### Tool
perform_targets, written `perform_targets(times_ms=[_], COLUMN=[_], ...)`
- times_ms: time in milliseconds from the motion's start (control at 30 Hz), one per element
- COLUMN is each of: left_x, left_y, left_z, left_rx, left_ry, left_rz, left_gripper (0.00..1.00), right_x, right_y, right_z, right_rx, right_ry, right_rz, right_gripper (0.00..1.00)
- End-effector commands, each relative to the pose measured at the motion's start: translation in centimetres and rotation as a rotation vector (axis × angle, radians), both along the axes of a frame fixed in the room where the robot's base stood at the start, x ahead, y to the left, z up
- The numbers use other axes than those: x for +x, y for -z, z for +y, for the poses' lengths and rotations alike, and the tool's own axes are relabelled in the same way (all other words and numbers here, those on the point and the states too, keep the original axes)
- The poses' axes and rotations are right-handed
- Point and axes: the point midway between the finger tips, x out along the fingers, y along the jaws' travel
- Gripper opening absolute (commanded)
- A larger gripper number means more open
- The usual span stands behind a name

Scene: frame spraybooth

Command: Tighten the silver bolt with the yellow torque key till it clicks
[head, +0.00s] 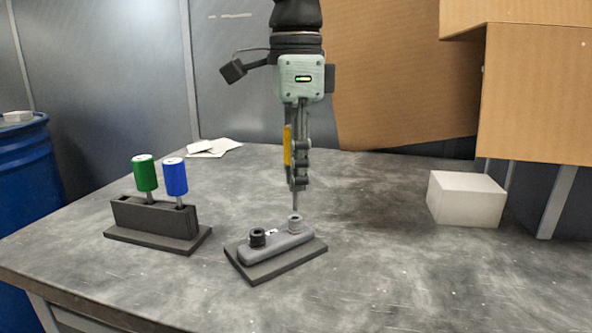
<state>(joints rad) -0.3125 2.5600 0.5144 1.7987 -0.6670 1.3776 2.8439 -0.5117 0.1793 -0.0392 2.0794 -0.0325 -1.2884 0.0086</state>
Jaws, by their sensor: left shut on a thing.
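The silver bolt (295,222) stands at the right end of a grey bar on a dark base plate (276,268). A black bolt (257,237) stands at the bar's left end. My left gripper (298,180) points down and is shut on the yellow torque key (288,146). Its yellow handle is partly hidden by the fingers. The key's thin shaft reaches down to just above or onto the silver bolt; I cannot tell whether they touch. My right gripper is not in view.
A black rack (150,217) holds a green key (145,173) and a blue key (175,176) at left. A white block (466,198) stands at right. Papers (214,148) lie at the back. Cardboard boxes (400,75) are behind. The table's right front is clear.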

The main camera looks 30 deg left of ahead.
Motion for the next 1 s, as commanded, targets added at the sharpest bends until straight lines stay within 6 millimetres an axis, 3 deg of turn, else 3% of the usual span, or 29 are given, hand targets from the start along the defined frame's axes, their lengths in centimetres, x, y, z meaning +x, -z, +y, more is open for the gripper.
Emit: perform_targets(times_ms=[967, 1000], left_x=[0.0, 0.0], left_y=[2.2, 2.1], left_z=[0.0, 0.0], left_rx=[0.001, 0.001], left_ry=[0.0, 0.0], left_rz=[0.001, 0.001], left_gripper=[0.0, 0.19], right_x=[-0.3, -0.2], right_y=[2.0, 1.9], right_z=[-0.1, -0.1], right_rx=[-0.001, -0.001], right_ry=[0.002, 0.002], right_rz=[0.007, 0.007], right_gripper=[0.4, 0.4])
